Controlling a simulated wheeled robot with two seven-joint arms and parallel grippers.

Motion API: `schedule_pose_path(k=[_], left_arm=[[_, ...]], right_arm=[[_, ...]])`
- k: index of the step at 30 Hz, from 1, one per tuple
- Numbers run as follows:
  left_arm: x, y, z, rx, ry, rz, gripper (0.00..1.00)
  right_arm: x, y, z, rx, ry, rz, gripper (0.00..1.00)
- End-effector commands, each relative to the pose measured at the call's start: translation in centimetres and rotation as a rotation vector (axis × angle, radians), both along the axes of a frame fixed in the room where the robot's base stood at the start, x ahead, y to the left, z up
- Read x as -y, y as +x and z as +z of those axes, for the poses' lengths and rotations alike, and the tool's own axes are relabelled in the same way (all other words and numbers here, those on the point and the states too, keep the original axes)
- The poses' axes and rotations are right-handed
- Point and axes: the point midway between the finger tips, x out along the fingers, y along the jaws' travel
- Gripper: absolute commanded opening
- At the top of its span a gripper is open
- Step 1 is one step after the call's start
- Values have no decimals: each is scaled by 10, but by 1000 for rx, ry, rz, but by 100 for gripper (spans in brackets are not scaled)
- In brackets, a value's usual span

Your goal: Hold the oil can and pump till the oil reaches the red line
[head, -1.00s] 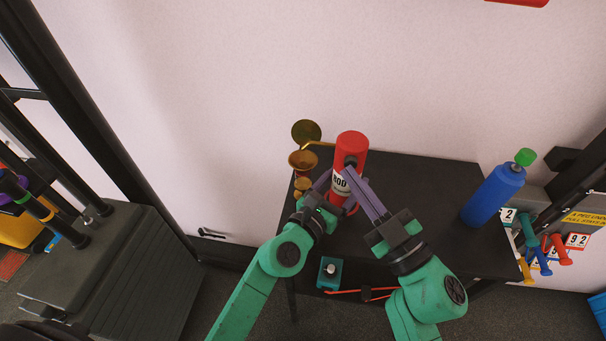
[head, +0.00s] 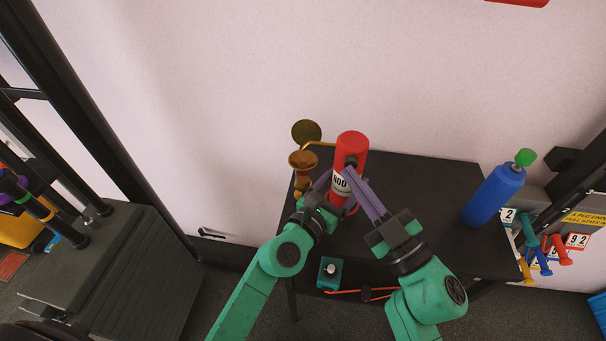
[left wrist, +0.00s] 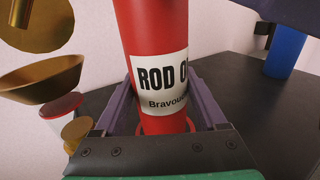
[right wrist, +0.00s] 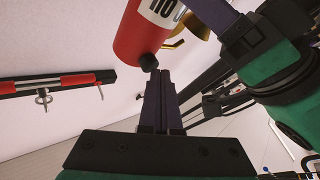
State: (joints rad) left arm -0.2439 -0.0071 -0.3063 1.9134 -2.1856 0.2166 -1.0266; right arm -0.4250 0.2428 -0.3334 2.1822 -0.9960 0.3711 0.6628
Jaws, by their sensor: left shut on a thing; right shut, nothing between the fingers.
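The oil can (head: 351,143) is a red cylinder with a white label, standing nearly upright. My left gripper (head: 338,197) is shut on its lower body; the left wrist view shows the can (left wrist: 155,35) between the two fingers. A small black knob (right wrist: 148,62) sticks out at the can's end in the right wrist view. My right gripper (right wrist: 161,73) is shut and empty, its tips right at that knob; I cannot tell if they touch. A brass fixture (head: 302,159) with a bowl and round disc stands left of the can. A pale cup with a red band (left wrist: 62,108) sits below the bowl. No oil level is readable.
The dark table (head: 430,185) is clear right of the can. A blue bottle with a green cap (head: 493,195) stands at its right edge. Coloured handles and number cards (head: 550,245) hang beyond. A teal box (head: 329,272) is below the front edge.

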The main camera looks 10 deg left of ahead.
Motion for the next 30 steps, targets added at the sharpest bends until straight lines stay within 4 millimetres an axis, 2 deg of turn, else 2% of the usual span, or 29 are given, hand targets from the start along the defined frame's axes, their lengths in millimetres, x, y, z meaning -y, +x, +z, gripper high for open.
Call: schedule_pose_path(k=[8,21,30], left_arm=[[0,0,1,1,-2,1,0],[0,0,1,1,-2,1,0],[0,0,1,2,-2,1,0]], right_arm=[[0,-5,0,0,0,0,0],[0,-57,0,-2,2,1,0],[0,-60,1,1,0,0,0]])
